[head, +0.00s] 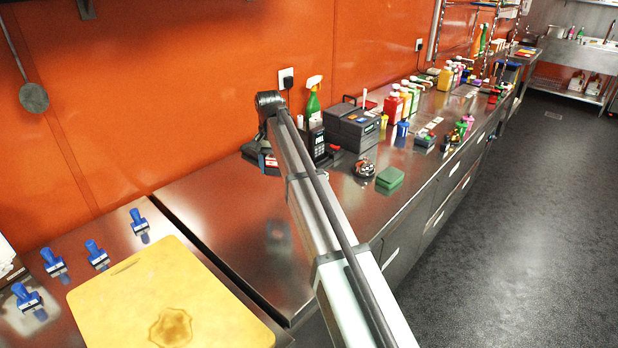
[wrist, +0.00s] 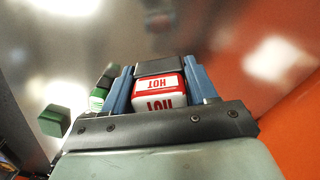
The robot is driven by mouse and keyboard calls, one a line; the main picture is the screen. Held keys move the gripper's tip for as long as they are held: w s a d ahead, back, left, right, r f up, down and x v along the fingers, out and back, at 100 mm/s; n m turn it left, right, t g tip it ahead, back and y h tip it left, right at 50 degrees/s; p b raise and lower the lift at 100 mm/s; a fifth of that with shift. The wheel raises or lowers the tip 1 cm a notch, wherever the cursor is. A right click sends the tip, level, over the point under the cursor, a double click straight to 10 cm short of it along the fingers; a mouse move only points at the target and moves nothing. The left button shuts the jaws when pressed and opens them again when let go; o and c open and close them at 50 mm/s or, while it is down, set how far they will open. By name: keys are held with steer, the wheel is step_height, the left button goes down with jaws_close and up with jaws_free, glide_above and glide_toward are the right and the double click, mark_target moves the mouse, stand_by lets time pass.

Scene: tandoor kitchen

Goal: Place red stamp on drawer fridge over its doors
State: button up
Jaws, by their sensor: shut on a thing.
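The red stamp (wrist: 158,88) shows in the wrist view as a red and white block marked HOT, with a dark part at its far end. It sits between the two blue fingers of my gripper (wrist: 160,82), which is shut on it. In the head view my gripper (head: 262,162) is at the far end of my arm, low over the steel counter near the orange wall, partly hidden by the arm. The steel counter (head: 250,235) has drawer fronts (head: 440,212) along its right side. I cannot tell whether the stamp touches the counter.
A black device (head: 352,126), a green spray bottle (head: 313,104), a small round object (head: 364,168) and a green block (head: 390,177) stand right of my gripper. Several blue stamps (head: 97,254) and a yellow cutting board (head: 225,308) lie at left. The near steel surface is clear.

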glide_above(335, 181)
steer(key=s, duration=0.2)
steer(key=w+n, duration=0.2)
steer(key=n, duration=1)
steer(key=shift+f, duration=4.7)
steer(key=shift+f, duration=0.1)
steer(key=o, duration=0.8)
step_height(335, 181, up, 12)
